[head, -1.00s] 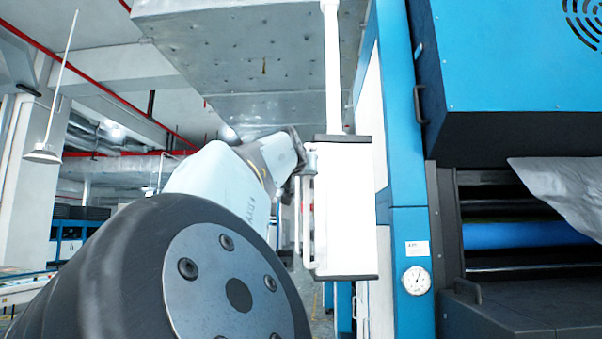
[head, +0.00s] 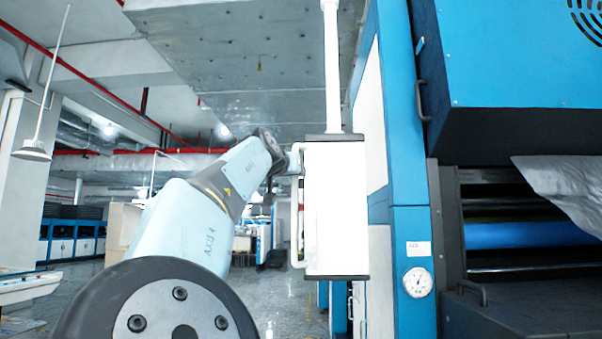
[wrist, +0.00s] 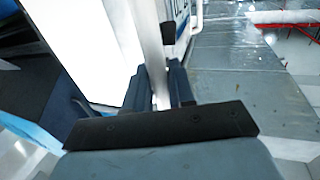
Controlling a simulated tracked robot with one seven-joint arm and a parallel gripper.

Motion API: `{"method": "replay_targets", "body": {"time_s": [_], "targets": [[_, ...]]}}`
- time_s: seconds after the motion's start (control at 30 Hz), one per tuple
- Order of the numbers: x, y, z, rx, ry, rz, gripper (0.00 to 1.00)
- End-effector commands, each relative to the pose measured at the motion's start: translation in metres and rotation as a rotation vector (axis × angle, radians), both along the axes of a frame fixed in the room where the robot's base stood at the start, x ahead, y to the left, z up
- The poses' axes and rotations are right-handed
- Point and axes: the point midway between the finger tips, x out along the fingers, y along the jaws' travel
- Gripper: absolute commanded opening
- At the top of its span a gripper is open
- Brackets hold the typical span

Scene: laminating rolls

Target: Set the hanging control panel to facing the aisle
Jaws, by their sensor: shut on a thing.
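The hanging control panel (head: 337,210) is a white upright box with dark top and bottom edges. It hangs from a white vertical pole (head: 332,70), and its blank face shows in the head view. A pale handle bar (head: 296,235) runs down its left side. My gripper is at the upper part of this handle, largely hidden behind my arm. In the wrist view my gripper (wrist: 160,88) is shut on the white handle bar (wrist: 150,45), one dark finger on each side. The white panel (wrist: 80,45) fills the upper left there. Its screen side is not clearly visible.
A blue machine (head: 410,265) with a pressure gauge stands close on the right of the panel. A metal duct (head: 240,60) runs overhead. The floor aisle (head: 285,295) on the left and behind looks open. A hanging lamp (head: 32,152) is at far left.

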Motion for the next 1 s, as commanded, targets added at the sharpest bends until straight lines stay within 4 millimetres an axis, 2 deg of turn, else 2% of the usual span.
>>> {"method": "replay_targets", "body": {"time_s": [0.03,0.13,0.17,0.33,0.77,1.0], "targets": [[0.000,-0.007,-0.001,0.005,0.005,-0.010,0.00],[0.000,-0.006,-0.001,0.005,0.005,-0.008,0.00],[0.000,-0.006,-0.001,0.005,0.005,-0.008,0.25],[-0.001,-0.003,-0.001,0.005,0.005,-0.004,0.41],[-0.005,0.003,0.000,0.002,0.002,0.002,0.42],[-0.032,0.013,-0.001,0.003,0.001,0.004,0.42]]}}
